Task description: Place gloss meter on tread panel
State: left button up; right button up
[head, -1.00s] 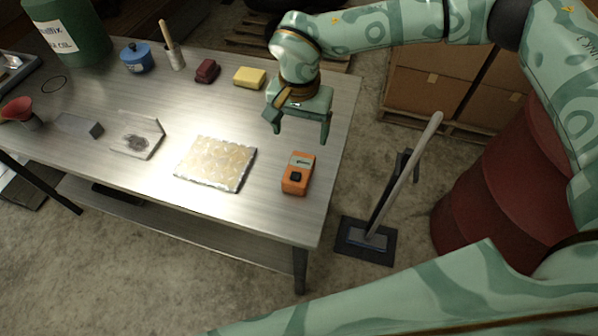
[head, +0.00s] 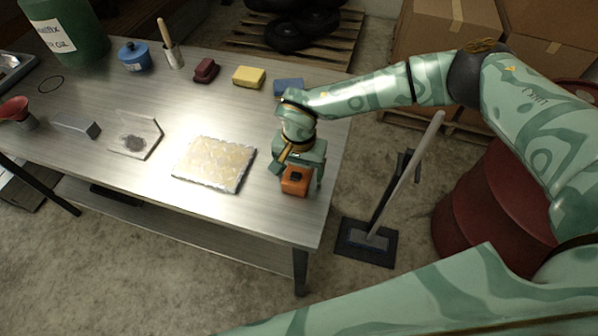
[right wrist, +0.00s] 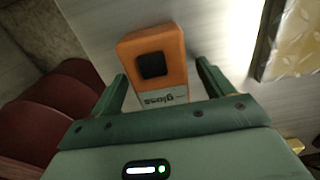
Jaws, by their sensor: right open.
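The orange gloss meter (head: 294,182) lies on the metal table near its right front corner. In the right wrist view the gloss meter (right wrist: 155,62) shows a dark square button and a pale label reading "gloss". My right gripper (head: 297,180) is over it, open, with one finger on each side; in the right wrist view the fingers (right wrist: 162,80) stand apart from its sides. The tread panel (head: 214,163), a pale patterned square plate, lies flat to the left of the meter. Its edge also shows in the right wrist view (right wrist: 297,45). My left gripper is not in view.
On the table (head: 240,208) are a clear tray (head: 135,136), a grey block (head: 76,124), a yellow sponge (head: 249,77), a dark red block (head: 206,70), a blue block (head: 288,87) and a blue pot (head: 135,57). A red drum (head: 490,205) stands at right.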

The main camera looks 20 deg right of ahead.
jog(key=c, duration=1.2)
jog(key=shift+r, duration=0.15)
